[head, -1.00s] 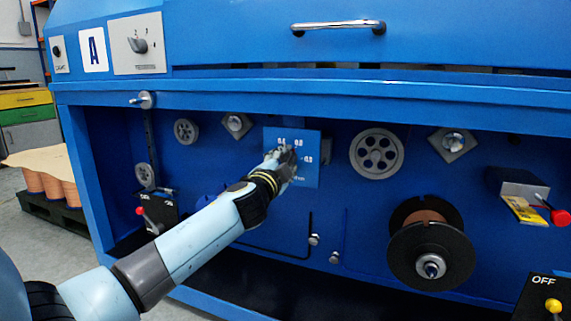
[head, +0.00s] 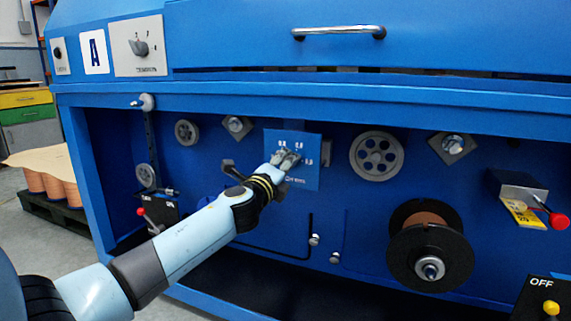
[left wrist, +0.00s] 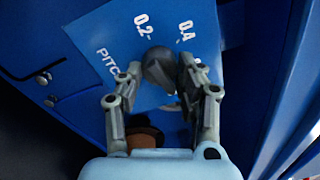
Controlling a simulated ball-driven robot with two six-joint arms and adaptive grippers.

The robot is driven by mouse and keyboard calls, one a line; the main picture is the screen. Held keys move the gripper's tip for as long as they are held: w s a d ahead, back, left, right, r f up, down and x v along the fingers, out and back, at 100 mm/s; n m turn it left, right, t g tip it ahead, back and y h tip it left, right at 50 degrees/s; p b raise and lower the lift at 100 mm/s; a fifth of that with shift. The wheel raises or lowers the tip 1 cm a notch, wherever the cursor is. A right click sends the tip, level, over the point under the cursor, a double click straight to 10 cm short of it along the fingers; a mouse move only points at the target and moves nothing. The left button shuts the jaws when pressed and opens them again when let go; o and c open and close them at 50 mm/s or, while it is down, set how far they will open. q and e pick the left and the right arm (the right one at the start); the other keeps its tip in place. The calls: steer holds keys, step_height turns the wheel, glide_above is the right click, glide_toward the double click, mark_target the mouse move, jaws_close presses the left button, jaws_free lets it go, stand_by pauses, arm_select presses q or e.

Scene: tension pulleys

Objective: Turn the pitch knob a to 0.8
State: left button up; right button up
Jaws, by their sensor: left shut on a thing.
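The pitch knob a (left wrist: 158,67) is a dark grey knob on a light blue plate (head: 306,178) with white numbers. In the left wrist view the plate (left wrist: 112,28) shows "PITCH", 0.2 and 0.4. My left gripper (head: 286,159) reaches the plate from the lower left in the head view. In the left wrist view the left gripper (left wrist: 161,72) has one finger on each side of the knob and is shut on it. In the head view the fingers hide most of the knob, so its exact setting cannot be read. My right gripper is not in view.
Grey pulleys (head: 376,156) and a black spool (head: 397,246) sit right of the plate on the blue machine. A red-knobbed lever (head: 559,220) is at the far right. A white panel with another knob (head: 139,48) is at the upper left.

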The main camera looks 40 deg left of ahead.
arm_select(q)
steer(key=m, duration=0.2)
steer(key=shift+f+m, duration=0.2)
steer(key=shift+m, duration=0.1)
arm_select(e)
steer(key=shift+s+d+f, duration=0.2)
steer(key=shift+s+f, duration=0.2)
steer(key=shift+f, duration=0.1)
arm_select(q)
steer(key=shift+s, duration=0.1)
steer(key=o, duration=1.1)
steer(key=shift+o, duration=0.2)
steer(key=shift+r, duration=0.1)
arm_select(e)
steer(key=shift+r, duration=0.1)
arm_select(q)
steer(key=r+v, duration=0.1)
steer(key=v, duration=1.1)
steer(key=shift+f, duration=0.45)
